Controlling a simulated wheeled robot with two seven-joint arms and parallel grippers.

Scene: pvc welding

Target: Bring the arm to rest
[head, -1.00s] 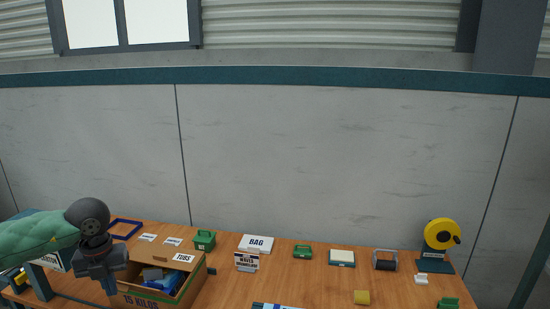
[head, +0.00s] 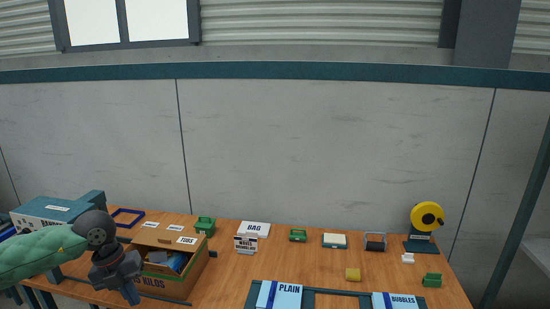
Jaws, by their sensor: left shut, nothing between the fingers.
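My left arm, in a green quilted sleeve, comes in from the left in the head view. My left gripper (head: 131,291) points down in front of the left side of the cardboard box and hides part of it. Its fingers are shut and hold nothing. The open cardboard box (head: 178,284), with a "TUBS" label, holds blue and grey items. My right gripper is not in view.
A teal-and-white machine (head: 50,213) stands at the left. A wall closes the back.

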